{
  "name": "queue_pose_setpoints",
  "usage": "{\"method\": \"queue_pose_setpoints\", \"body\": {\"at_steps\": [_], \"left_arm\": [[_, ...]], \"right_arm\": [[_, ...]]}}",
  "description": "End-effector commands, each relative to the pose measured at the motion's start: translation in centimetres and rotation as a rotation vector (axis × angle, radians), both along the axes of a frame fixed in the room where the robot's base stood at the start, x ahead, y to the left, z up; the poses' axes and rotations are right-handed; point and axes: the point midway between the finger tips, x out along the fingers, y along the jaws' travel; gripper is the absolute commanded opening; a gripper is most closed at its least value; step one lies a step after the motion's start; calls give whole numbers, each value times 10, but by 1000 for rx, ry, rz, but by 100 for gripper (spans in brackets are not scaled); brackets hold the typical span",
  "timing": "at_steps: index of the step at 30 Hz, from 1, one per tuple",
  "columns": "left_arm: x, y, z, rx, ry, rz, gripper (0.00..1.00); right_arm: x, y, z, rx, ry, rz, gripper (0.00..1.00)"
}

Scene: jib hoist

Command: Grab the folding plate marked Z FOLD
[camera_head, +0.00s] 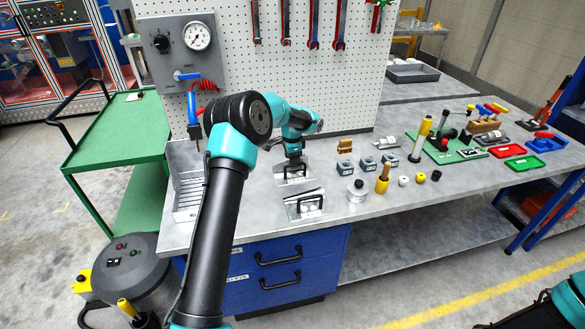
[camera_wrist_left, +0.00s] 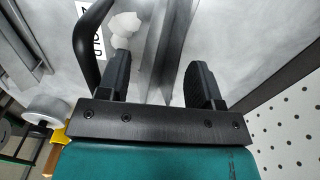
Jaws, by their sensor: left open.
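Two grey metal plates with black bow handles lie on the bench: a rear plate (camera_head: 281,179) and a front plate (camera_head: 292,213). Their labels are too small to read in the head view. My left gripper (camera_head: 294,160) is over the rear plate, pointing down. In the left wrist view my left gripper (camera_wrist_left: 158,85) is open, with upright grey metal folds (camera_wrist_left: 165,45) beyond and between its fingers. A black handle (camera_wrist_left: 84,45) stands left of the left finger, outside the jaws. Beside it a white label (camera_wrist_left: 96,38) shows letters ending in OLD; the handle hides part of it.
A metal tray (camera_head: 188,190) stands left of the plates. A pegboard (camera_head: 345,90) rises behind. The bench front edge is close to the front plate.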

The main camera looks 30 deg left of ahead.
Motion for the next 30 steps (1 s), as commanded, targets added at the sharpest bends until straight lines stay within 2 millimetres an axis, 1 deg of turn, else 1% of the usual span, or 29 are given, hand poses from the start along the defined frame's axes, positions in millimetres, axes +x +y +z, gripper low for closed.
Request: {"method": "queue_pose_setpoints", "body": {"at_steps": [1, 3, 6, 21, 30], "left_arm": [[0, 0, -8, 0, 3, 0, 60], [0, 0, -17, -1, 2, 0, 60], [0, 1, -23, -1, 0, 1, 60], [0, 0, -24, -1, -1, 0, 59], [0, 0, -24, -1, 0, 0, 30]], "right_arm": [[0, 0, 0, 0, 0, 0, 43], [0, 0, 0, 0, 0, 0, 43], [0, 0, 0, 0, 0, 0, 43], [0, 0, 0, 0, 0, 0, 43], [0, 0, 0, 0, 0, 0, 43]]}}
